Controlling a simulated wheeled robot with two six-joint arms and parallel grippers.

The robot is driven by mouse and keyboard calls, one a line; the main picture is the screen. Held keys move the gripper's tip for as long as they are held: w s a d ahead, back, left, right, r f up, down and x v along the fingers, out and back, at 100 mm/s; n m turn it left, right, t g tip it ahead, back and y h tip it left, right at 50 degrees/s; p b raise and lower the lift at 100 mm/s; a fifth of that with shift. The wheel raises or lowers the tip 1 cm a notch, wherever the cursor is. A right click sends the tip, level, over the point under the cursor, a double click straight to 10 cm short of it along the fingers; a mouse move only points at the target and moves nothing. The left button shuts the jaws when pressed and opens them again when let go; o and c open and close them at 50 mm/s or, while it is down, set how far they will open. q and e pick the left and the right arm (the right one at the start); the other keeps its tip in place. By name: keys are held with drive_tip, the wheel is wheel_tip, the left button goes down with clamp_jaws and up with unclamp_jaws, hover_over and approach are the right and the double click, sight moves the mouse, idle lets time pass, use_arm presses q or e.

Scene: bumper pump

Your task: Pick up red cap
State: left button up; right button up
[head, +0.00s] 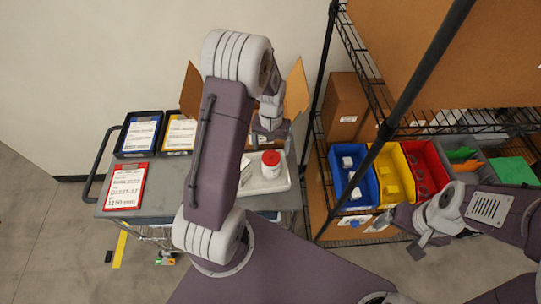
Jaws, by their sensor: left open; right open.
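The red cap (271,158) sits on top of a small white bottle (271,172) in a white tray (264,187) on the grey cart. My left gripper (270,132) hangs over the cart just behind the cap in the head view, apart from it, open and with nothing visible in it. Part of it is hidden by my own wrist. My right gripper (418,247) is open at the lower right, in front of the shelf and far from the cap. My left arm covers the middle of the cart and the tray's left side.
A red-framed sheet (125,187) lies on the cart (165,180) at left, with two labelled bins (139,134) behind it. An open cardboard box (192,90) stands behind my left arm. The black wire shelf at right holds blue (353,176), yellow (394,172) and red bins (427,167).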

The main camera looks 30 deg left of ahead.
sight(271, 154)
use_arm(q)
wheel_tip(271, 154, down, 4)
drive_tip(key=shift+d+r+p, duration=0.1)
drive_tip(key=shift+p, duration=0.7)
drive_tip(key=shift+w+a+f, duration=0.1)
drive_tip(key=shift+a+f, duration=0.15)
drive_tip(key=shift+f, duration=0.2)
drive_tip(key=shift+d+r, duration=0.1)
drive_tip(key=shift+d, duration=0.05)
drive_tip(key=c, duration=1.4)
wheel_tip(271, 154, up, 4)
drive_tip(key=shift+b, duration=1)
drive_tip(key=w+d+r, duration=0.1)
drive_tip(key=d+r, duration=0.1)
drive_tip(key=d, duration=0.1)
drive_tip(key=w+d+r+b, duration=0.1)
drive_tip(key=w+d+r, duration=0.1)
drive_tip(key=d, duration=0.1)
drive_tip(key=w+d+r+b, duration=0.1)
drive_tip(key=w+d+r, duration=0.1)
drive_tip(key=d+r, duration=0.1)
drive_tip(key=shift+w+d, duration=0.2)
drive_tip(key=shift+d, duration=0.4)
